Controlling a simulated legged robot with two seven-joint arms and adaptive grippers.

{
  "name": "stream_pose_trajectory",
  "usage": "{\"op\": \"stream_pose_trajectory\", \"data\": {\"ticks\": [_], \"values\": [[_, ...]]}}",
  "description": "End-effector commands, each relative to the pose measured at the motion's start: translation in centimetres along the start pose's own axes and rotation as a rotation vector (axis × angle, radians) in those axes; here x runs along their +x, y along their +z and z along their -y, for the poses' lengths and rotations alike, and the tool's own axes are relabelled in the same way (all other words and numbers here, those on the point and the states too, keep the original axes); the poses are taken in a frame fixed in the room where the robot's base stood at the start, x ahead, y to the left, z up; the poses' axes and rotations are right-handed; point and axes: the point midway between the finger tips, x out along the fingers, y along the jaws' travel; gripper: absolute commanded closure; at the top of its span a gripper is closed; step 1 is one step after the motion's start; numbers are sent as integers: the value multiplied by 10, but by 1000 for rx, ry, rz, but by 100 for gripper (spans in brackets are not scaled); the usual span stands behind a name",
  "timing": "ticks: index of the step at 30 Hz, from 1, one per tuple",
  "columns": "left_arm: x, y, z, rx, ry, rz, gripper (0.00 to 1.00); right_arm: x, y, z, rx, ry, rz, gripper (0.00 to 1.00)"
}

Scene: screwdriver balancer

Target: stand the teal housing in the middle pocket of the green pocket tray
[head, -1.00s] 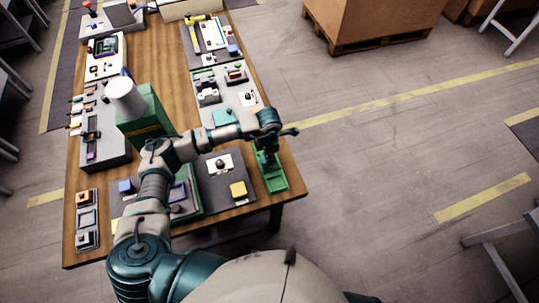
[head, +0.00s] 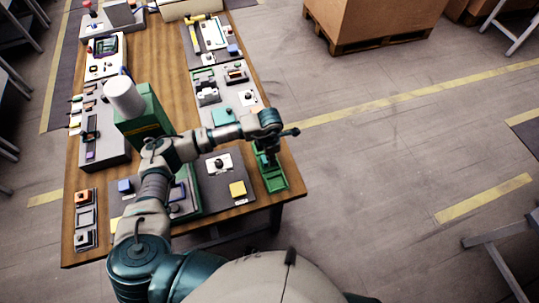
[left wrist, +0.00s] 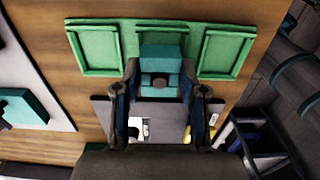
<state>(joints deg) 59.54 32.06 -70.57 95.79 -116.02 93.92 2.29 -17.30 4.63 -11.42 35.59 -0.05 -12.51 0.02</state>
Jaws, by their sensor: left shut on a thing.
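The green pocket tray (head: 277,184) lies at the near right corner of the wooden table. In the left wrist view, its row of pockets crosses the top, and the tray's left pocket (left wrist: 97,48) and right pocket (left wrist: 224,52) are empty. My left gripper (head: 267,153) is over the tray. In the left wrist view, my left gripper (left wrist: 160,82) is shut on the teal housing (left wrist: 161,57), one finger on each side. The housing overlaps the middle pocket and hides much of it. I cannot tell whether it touches the pocket floor. My right gripper is not in view.
A dark board with a yellow block (head: 238,189) lies just left of the tray. A green box with a white cylinder (head: 124,98) stands behind my left arm. Other boards with small parts line the table.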

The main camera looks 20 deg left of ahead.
Motion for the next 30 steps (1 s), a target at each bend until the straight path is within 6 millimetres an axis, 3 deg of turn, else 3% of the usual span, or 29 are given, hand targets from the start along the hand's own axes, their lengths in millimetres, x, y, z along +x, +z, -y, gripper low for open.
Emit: {"op": "stream_pose_trajectory", "data": {"ticks": [30], "values": [[16,0,0,0,0,0,100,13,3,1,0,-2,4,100]]}}
